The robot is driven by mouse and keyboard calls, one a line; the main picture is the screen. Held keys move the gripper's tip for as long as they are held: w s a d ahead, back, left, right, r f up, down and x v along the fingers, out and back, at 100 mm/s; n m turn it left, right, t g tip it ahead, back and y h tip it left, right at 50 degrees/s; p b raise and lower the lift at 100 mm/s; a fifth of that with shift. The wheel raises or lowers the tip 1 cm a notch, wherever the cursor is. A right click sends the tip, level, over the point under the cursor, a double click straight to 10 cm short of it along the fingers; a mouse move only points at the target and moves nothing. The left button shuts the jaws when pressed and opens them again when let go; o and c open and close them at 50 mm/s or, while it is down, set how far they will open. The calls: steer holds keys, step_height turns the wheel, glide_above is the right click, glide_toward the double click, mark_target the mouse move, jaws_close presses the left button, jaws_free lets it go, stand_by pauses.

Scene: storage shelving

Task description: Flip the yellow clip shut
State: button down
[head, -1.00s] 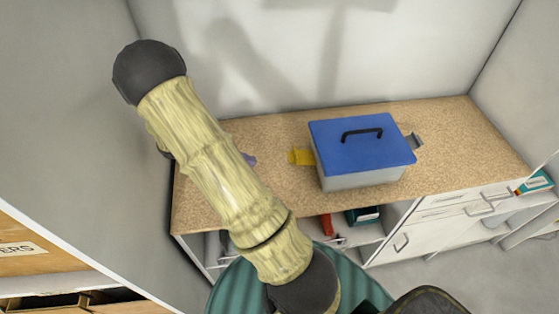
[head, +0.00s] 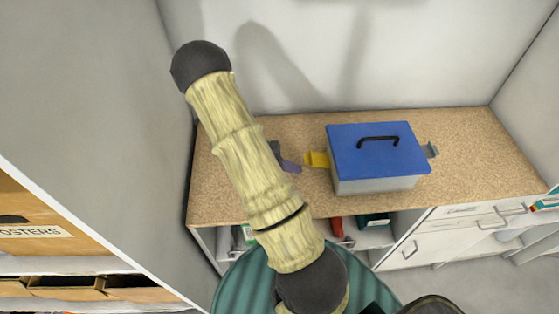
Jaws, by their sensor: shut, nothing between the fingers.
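The yellow clip (head: 316,160) sticks out to the left from the upper left side of a box (head: 375,184) with a blue lid (head: 378,150). The clip is flipped outward, away from the box wall. My gripper (head: 291,166) shows as a small purple and dark grey part just left of the clip, partly hidden behind my arm. It is shut and empty, with a small gap between it and the clip visible in the picture. The lid lies on the box and carries a black handle (head: 378,141).
A grey clip (head: 431,150) sticks out on the box's right side. The box stands on a speckled tan counter (head: 470,160), clear to its right. A wall rises behind. Shelves with red and teal items (head: 374,220) and white drawers are below. Cardboard boxes (head: 40,235) stand at left.

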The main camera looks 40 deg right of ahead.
steer(key=r, duration=0.1)
steer(key=r+p, duration=0.1)
steer(key=r, duration=0.2)
steer(key=shift+s+d, duration=0.15)
steer(key=shift+d, duration=0.1)
steer(key=shift+r+p, duration=0.15)
steer(key=shift+p, duration=0.2)
steer(key=shift+d+y, duration=0.1)
steer(key=shift+y, duration=0.2)
steer(key=shift+r, duration=0.1)
